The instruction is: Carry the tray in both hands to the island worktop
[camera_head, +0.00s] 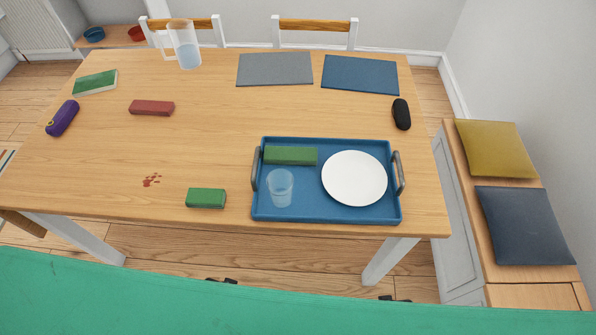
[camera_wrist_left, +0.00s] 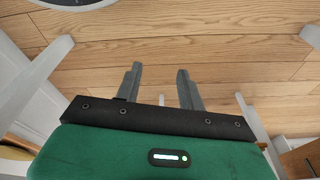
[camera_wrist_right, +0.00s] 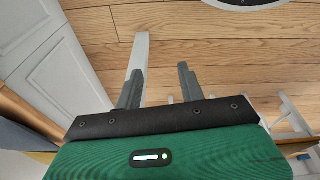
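The blue tray (camera_head: 325,212) lies on the wooden dining table (camera_head: 215,150), near its front right edge. It has a grey handle at its left end (camera_head: 255,169) and another at its right end (camera_head: 400,172). On it are a white plate (camera_head: 354,178), a clear cup (camera_head: 280,188) and a green block (camera_head: 290,156). My left gripper (camera_wrist_left: 160,85) is open and empty, above the wooden floor. My right gripper (camera_wrist_right: 160,82) is also open and empty above the floor. In the head view only small dark gripper tips show at the bottom, below the table's front edge. I see no island worktop.
The table also holds a green box (camera_head: 206,198), a red box (camera_head: 152,108), a jug (camera_head: 184,45), a purple case (camera_head: 63,118), a black case (camera_head: 401,114) and two placemats (camera_head: 275,69). A cushioned bench (camera_head: 520,225) stands at the right. Chairs stand behind the table.

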